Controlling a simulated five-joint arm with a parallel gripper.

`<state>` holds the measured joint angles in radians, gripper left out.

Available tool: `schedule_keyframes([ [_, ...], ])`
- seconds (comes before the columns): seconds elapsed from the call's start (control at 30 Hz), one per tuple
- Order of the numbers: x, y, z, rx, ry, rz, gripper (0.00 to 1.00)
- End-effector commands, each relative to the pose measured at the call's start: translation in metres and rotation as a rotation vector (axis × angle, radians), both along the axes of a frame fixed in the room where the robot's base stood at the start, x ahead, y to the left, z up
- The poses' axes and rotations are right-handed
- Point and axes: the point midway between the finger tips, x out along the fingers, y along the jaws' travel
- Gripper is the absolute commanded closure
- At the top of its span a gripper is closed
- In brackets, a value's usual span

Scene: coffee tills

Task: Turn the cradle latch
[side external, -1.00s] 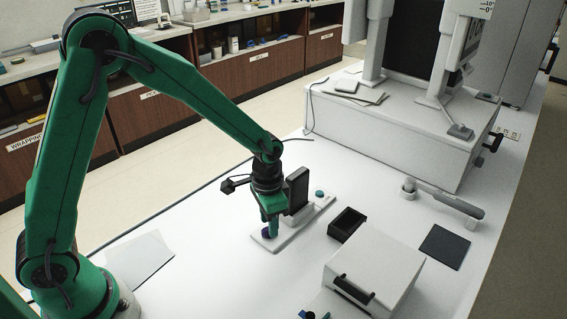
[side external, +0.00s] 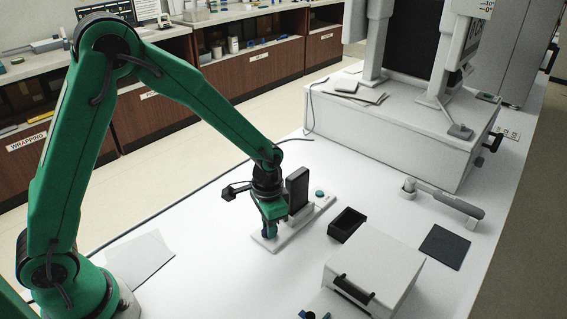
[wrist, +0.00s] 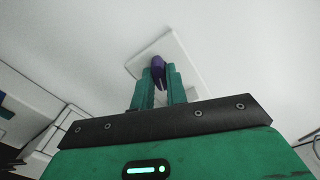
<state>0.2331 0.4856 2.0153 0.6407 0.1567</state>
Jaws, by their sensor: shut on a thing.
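The cradle is a light base plate (side external: 262,243) on the white table, with a black upright device (side external: 297,189) standing on it and a teal round button (side external: 319,194) at its far end. My gripper (side external: 268,231) points down at the near end of the plate. It is shut on the purple latch (wrist: 158,66), which shows between the green fingers in the wrist view. In the side view only a bit of purple shows beside the fingers. The plate also shows behind the fingers in the wrist view (wrist: 180,62).
A small black open box (side external: 346,225) and a white box with a black handle (side external: 374,271) stand to the right. A dark mat (side external: 444,247) and a handheld tool on a rest (side external: 445,198) lie farther right. White paper (side external: 140,257) lies left; the table between is clear.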

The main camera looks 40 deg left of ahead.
Motion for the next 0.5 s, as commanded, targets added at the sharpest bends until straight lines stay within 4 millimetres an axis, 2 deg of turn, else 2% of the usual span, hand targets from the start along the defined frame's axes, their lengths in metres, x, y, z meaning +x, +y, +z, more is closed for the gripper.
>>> schedule_keyframes([
  [0.5,0.0004,-0.0002,0.0003,0.000,0.000,0.328,1.00],
])
